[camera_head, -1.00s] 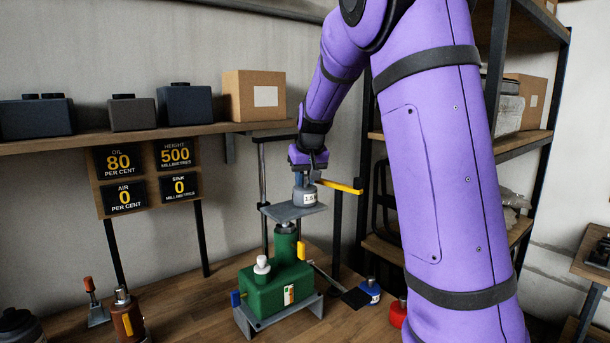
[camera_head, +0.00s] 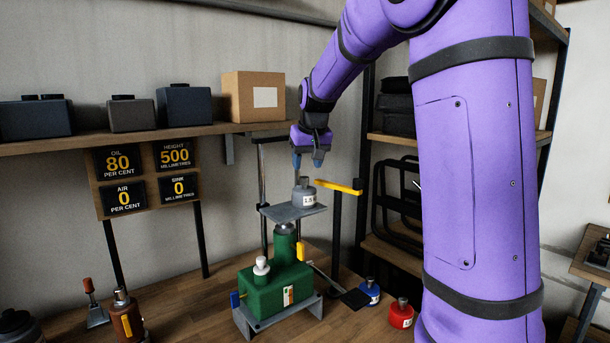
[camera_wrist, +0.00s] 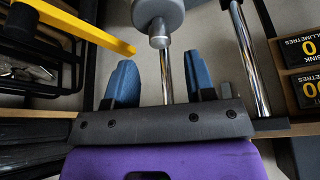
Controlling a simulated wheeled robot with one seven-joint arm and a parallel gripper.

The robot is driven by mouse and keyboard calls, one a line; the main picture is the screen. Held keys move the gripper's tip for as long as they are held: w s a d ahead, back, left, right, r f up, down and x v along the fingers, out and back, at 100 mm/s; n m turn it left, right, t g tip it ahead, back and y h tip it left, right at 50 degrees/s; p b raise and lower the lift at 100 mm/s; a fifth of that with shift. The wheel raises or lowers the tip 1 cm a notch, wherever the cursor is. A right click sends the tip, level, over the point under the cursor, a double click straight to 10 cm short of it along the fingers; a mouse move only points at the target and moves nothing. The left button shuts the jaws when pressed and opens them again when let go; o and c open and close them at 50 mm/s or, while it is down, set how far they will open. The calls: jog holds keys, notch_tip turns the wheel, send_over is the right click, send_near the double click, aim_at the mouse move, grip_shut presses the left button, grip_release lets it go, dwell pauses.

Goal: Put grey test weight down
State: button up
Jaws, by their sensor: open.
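The grey test weight (camera_head: 304,194) stands upright on the flat grey plate (camera_head: 284,214) on top of the green pump unit (camera_head: 276,286). Its label is partly readable. My gripper (camera_head: 308,164) is open and empty, a little above the weight and apart from it. In the wrist view the blue fingertips (camera_wrist: 162,82) are spread wide. The weight's knob and grey body (camera_wrist: 158,18) show beyond them at the top edge, with nothing between the fingers.
A yellow bar (camera_head: 339,187) on a dark post is close to the right of the weight. Blue (camera_head: 369,292) and red (camera_head: 401,314) weights stand on the bench (camera_head: 200,305). A shelf with boxes (camera_head: 253,97) runs behind. Display panels (camera_head: 149,178) read oil 80, height 500, air 0, sink 0.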

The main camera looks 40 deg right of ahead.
jog(key=d+v, duration=0.1)
jog(key=v, duration=0.5)
jog(key=s+a+f+n, duration=0.1)
jog(key=s+a, duration=0.4)
jog(key=s, duration=0.5)
jog(key=s+a+f+n, duration=0.1)
jog(key=s+a+f, duration=0.3)
jog(key=s, duration=0.6)
jog(key=s+a+f+n+y, duration=0.1)
jog(key=s+a+f, duration=0.1)
jog(key=s+a, duration=0.5)
jog(key=s, duration=0.3)
jog(key=shift+a+f+t, duration=0.4)
